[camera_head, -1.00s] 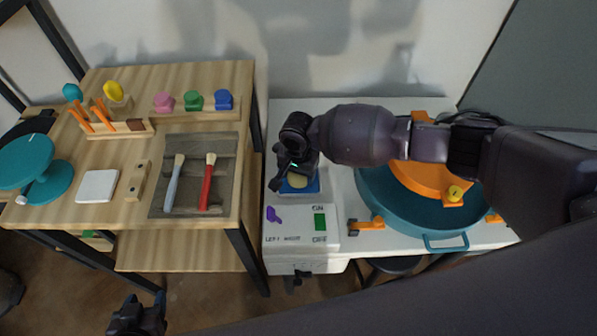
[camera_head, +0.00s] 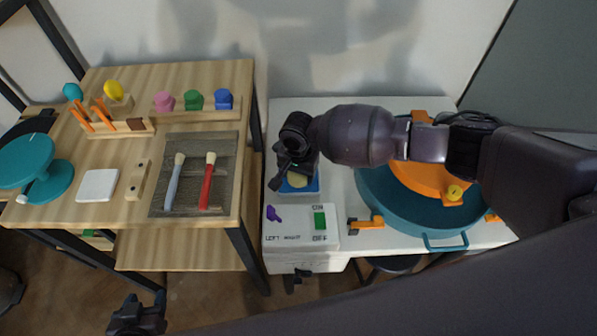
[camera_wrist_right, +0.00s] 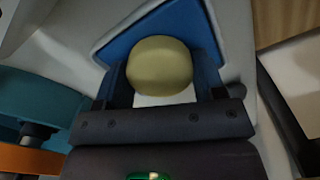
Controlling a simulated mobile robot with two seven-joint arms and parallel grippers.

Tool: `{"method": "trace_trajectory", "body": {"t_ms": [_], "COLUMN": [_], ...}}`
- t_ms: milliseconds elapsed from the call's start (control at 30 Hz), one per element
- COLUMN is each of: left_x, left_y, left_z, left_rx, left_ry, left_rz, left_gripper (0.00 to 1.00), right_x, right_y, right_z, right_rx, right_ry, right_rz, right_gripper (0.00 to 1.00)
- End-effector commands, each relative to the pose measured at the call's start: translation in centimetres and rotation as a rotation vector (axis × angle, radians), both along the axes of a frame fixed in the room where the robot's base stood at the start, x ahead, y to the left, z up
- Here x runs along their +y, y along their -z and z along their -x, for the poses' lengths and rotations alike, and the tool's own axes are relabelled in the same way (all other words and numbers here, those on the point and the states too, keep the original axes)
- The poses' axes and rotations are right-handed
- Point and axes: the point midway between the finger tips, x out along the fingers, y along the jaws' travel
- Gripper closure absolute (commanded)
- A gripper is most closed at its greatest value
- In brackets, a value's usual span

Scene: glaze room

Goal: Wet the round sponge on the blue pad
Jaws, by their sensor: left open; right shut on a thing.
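The round yellow sponge (camera_head: 297,180) is over the blue pad (camera_head: 312,186) on the white table. In the right wrist view the sponge (camera_wrist_right: 159,66) sits between the fingers of my right gripper (camera_wrist_right: 163,88), which is shut on it. The blue pad (camera_wrist_right: 118,48) shows behind and around the sponge. I cannot tell whether the sponge touches the pad. In the head view my right gripper (camera_head: 291,172) comes down over the pad and hides part of it. My left gripper (camera_head: 138,316) is open and empty, low at the bottom left, away from the sponge.
Right of the pad is a teal basin (camera_head: 430,232) with an orange part (camera_head: 425,181). At left, a wooden table (camera_head: 190,90) holds brushes, a white tile (camera_head: 97,186) and a teal turntable (camera_head: 28,160).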

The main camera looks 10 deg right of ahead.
Motion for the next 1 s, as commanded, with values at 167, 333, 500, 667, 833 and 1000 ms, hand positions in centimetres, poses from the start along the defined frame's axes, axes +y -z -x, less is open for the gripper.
{"method": "trace_trajectory", "body": {"t_ms": [167,333,500,667,833,1000], "left_x": [0.00,0.00,-0.01,-0.05,-0.08,-0.08], "left_y": [-0.10,-0.18,-0.30,-0.48,-0.63,-0.70], "left_z": [-0.02,-0.05,-0.18,-0.42,-0.60,-0.61], "left_rx": [-0.001,-0.002,-0.005,-0.010,-0.014,-0.014], "left_ry": [0.000,0.000,0.000,0.002,0.003,0.003], "left_rz": [0.000,0.000,0.000,0.000,0.000,0.000], "left_gripper": [0.47,0.47,0.47,0.47,0.47,0.47], "right_x": [0.02,0.03,0.04,0.04,0.03,0.02], "right_y": [0.02,0.03,0.05,0.08,0.11,0.14], "right_z": [0.02,0.03,0.03,0.04,0.05,0.06], "right_rx": [0.000,0.001,0.001,0.001,0.001,0.001], "right_ry": [0.000,0.000,0.000,0.000,0.000,0.001], "right_rz": [0.000,-0.001,-0.001,-0.001,-0.001,0.000], "right_gripper": [0.56,0.56,0.56,0.56,0.56,0.56]}}
